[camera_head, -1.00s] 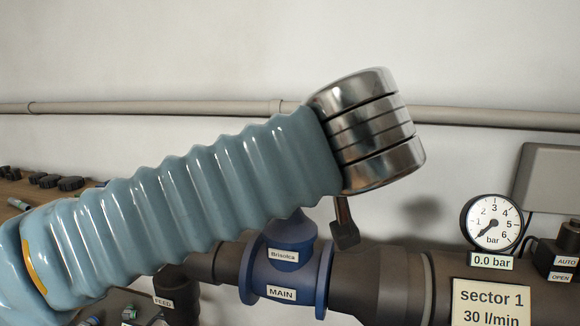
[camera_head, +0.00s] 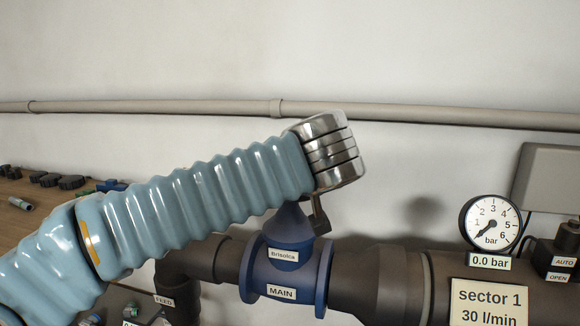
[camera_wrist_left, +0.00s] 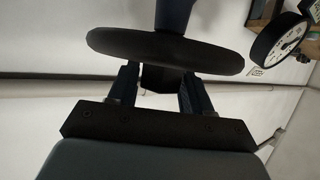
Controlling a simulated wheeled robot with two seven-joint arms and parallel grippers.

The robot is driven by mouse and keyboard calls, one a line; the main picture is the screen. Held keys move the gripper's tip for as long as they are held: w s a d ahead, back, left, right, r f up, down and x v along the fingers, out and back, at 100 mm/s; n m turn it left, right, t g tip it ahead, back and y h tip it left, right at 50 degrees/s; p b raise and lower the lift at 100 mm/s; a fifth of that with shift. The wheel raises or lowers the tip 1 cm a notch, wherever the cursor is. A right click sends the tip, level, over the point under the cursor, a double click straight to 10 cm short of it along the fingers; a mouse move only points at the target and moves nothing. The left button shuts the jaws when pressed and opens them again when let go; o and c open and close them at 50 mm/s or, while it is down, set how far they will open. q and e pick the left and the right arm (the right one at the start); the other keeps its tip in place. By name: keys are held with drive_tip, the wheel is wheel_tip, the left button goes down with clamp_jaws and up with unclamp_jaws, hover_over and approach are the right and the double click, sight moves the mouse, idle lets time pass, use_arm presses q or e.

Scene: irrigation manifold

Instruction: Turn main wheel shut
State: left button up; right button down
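The blue main valve body (camera_head: 285,262) carries a "MAIN" label and sits in the dark pipe in the head view. Its cone-shaped top goes up behind my left wrist, and its wheel is hidden there. In the left wrist view a dark round wheel (camera_wrist_left: 165,47) lies across the picture on a blue stem (camera_wrist_left: 173,14). My left gripper (camera_wrist_left: 157,75) has its two fingers apart, close to the wheel, with a dark block between them. I cannot tell whether they touch it. In the head view a dark part of this gripper (camera_head: 320,219) shows below the metal wrist. My right gripper is out of view.
A pressure gauge (camera_head: 490,225) reads about 0, with a "0.0 bar" plate below it. A "sector 1, 30 l/min" sign (camera_head: 489,304) hangs at lower right. A grey box (camera_head: 552,180) is on the wall. A thin pipe (camera_head: 180,107) runs along the wall behind my arm.

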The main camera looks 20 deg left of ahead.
use_arm(q)
drive_tip(key=c, duration=0.4)
